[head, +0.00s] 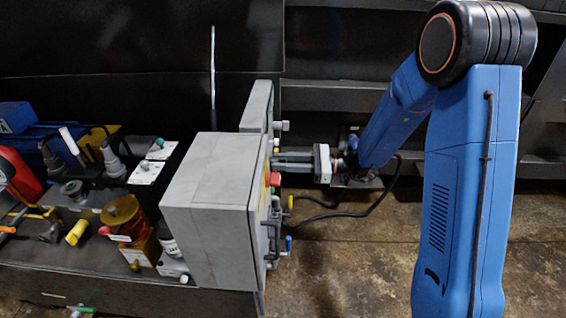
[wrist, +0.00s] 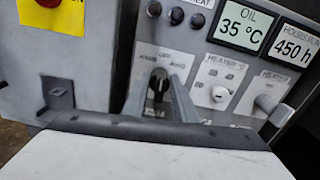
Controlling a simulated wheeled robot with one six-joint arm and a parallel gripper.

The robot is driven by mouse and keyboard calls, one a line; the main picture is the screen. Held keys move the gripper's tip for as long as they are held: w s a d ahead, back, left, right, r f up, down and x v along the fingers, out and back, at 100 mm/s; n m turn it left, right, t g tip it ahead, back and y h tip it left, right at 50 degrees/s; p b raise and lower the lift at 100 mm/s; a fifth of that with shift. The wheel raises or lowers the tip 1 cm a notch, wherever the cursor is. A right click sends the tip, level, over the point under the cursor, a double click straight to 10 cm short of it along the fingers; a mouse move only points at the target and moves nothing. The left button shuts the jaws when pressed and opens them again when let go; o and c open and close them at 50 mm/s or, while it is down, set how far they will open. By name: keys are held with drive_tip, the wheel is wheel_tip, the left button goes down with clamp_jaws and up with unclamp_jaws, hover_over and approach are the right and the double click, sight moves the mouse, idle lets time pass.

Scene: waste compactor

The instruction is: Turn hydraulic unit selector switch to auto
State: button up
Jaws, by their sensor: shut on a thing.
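The selector switch (wrist: 158,84) is a small black knob on a light grey plate of the control panel in the wrist view. Its pointer looks roughly upright; the small labels around it are blurred, so its exact setting cannot be told. My gripper (wrist: 160,90) is shut on the knob, one grey finger on each side. In the head view my gripper (head: 277,160) reaches left to the side of the grey control cabinet (head: 207,180). The cabinet hides the switch there.
A white heater knob (wrist: 220,94) and a grey heater switch (wrist: 267,103) sit right of the fingers, below the oil display (wrist: 242,27) and hours display (wrist: 291,46). A red button (wrist: 48,3) on a yellow plate is upper left. Cables hang below the arm.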

drive_tip(key=m, duration=0.5)
drive_tip(key=shift+w, duration=0.1)
drive_tip(key=shift+f+m, duration=0.1)
drive_tip(key=shift+m, duration=2.4)
drive_tip(key=o, duration=0.7)
drive_tip(key=shift+d, duration=0.1)
drive_tip(key=shift+w, duration=0.1)
drive_tip(key=d, duration=1.7)
drive_tip(key=shift+s+d, duration=0.2)
drive_tip(key=shift+s, duration=0.15)
